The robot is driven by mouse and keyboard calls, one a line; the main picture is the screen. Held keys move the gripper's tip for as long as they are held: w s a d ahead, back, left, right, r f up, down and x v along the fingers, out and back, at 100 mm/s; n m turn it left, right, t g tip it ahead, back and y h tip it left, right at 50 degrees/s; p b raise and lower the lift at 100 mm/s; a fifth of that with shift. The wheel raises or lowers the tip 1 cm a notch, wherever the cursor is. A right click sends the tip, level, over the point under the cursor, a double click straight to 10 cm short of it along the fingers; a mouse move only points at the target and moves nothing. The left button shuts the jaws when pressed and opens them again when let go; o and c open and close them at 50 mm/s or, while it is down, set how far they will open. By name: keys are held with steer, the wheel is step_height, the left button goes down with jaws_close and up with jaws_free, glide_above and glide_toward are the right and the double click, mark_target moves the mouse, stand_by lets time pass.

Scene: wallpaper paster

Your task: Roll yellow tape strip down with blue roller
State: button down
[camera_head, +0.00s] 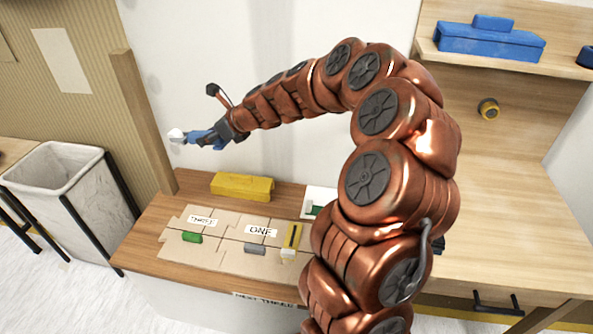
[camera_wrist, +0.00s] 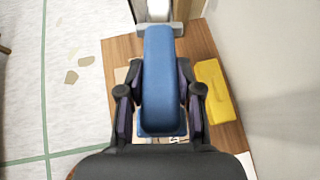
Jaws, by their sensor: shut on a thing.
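My gripper (camera_head: 228,128) is shut on the blue roller (camera_head: 203,138), raised above the wooden counter in front of the pale wall. The roller's white end (camera_head: 176,135) points left, near the wooden post. In the wrist view, my gripper (camera_wrist: 160,92) has a finger on each side of the roller's long blue handle (camera_wrist: 160,65), and its white end (camera_wrist: 158,9) shows at the top edge. A small yellow piece with a dark slot (camera_head: 291,238) stands on the counter; I cannot tell whether it is the tape strip. No strip is clearly visible on the wall.
A yellow box (camera_head: 242,187) lies at the counter's back; it also shows in the wrist view (camera_wrist: 216,90). Cardboard sheets with green (camera_head: 192,237) and grey (camera_head: 255,249) blocks lie in front. A wooden post (camera_head: 146,125) and a bin (camera_head: 66,190) stand left. My arm hides the counter's right part.

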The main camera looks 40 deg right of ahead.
steer(key=s+d+f+n+g+h+b, duration=0.1)
steer(key=s+d+f+n+g+h, duration=0.2)
steer(key=d+f+n, duration=0.4)
steer(key=s+d+f+n+g+h+b, duration=0.1)
steer(key=s+d+f+n+g+h, duration=0.2)
steer(key=d+n, duration=1)
steer(key=shift+s+d+f+g, duration=0.25)
steer(key=shift+s+f+g, duration=1.25)
steer(key=shift+s+f, duration=1.05)
steer(key=shift+w, duration=0.1)
steer(key=shift+r, duration=0.1)
step_height(320, 180, down, 6)
steer(key=b, duration=0.2)
steer(key=shift+f, duration=0.25)
steer(key=shift+f, duration=1.35)
stand_by(1.2)
